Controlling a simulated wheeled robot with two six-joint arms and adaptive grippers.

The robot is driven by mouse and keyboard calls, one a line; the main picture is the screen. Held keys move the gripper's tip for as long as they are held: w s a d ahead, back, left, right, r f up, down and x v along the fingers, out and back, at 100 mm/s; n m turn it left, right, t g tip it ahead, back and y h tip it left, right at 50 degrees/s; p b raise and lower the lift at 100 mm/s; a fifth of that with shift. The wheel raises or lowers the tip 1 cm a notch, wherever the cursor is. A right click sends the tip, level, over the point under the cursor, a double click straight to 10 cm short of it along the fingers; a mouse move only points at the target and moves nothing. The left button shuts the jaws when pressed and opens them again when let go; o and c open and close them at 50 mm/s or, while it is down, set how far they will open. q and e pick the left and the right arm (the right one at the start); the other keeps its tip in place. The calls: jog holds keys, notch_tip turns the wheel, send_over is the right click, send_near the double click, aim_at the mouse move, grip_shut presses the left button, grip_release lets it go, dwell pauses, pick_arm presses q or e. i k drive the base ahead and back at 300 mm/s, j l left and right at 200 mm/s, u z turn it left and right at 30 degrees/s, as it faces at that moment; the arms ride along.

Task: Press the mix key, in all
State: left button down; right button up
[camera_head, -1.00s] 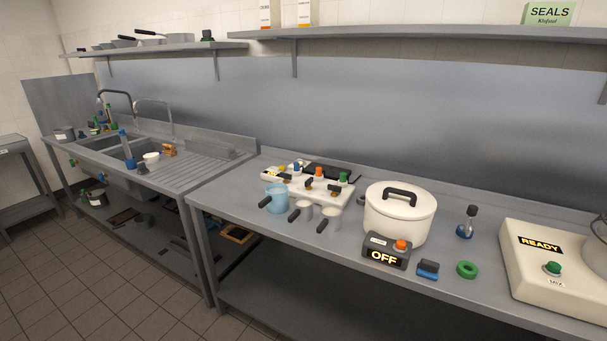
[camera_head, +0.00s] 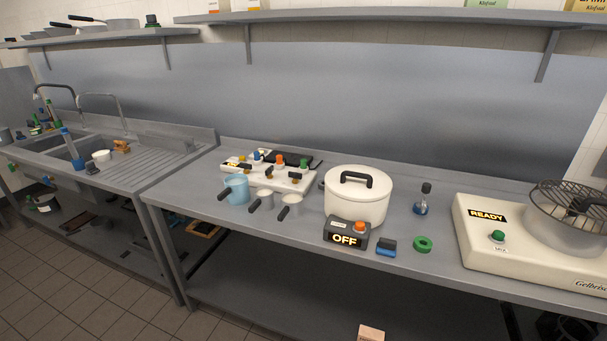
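The mix key (camera_head: 498,236) is a green round button on the cream mixer base (camera_head: 472,243) at the right of the counter. A small label below it reads MIX. A lit display (camera_head: 487,215) above and left of the key reads READY. A bowl with a wire guard (camera_head: 570,228) sits on the right part of the mixer base. Neither of my grippers shows in the head view.
A white lidded pot (camera_head: 357,199) stands behind a dark box (camera_head: 346,234) reading OFF. A blue-black block (camera_head: 386,247), a green ring (camera_head: 423,244) and a small bottle (camera_head: 421,204) lie between pot and mixer.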

aim_at(498, 235)
jog(key=z, duration=1.6)
